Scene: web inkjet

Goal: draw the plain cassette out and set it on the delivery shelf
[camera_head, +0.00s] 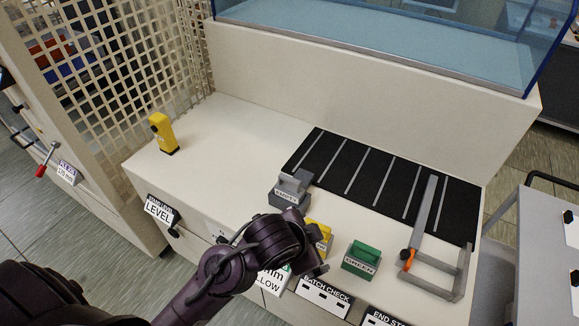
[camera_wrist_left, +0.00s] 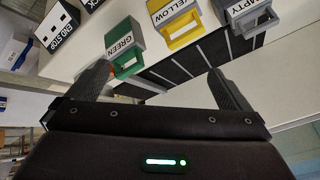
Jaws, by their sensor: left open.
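A grey cassette (camera_head: 290,190) labelled EMPTY stands on the white counter at the left end of a row; it also shows in the left wrist view (camera_wrist_left: 243,12). A yellow cassette (camera_head: 320,230) stands beside it, partly hidden behind my left gripper (camera_head: 312,258). A green cassette (camera_head: 361,258) is to the right. No cassette is marked plain. In the left wrist view my left gripper (camera_wrist_left: 160,85) is open and empty, with the green cassette (camera_wrist_left: 124,48) and yellow cassette (camera_wrist_left: 180,22) beyond the fingers. I cannot identify a delivery shelf. My right gripper is not in view.
A black striped mat (camera_head: 345,172) lies behind the row, with a grey stop frame and orange clamp (camera_head: 407,257) at its right. A yellow device (camera_head: 162,133) stands at the back left. A mesh panel borders the left.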

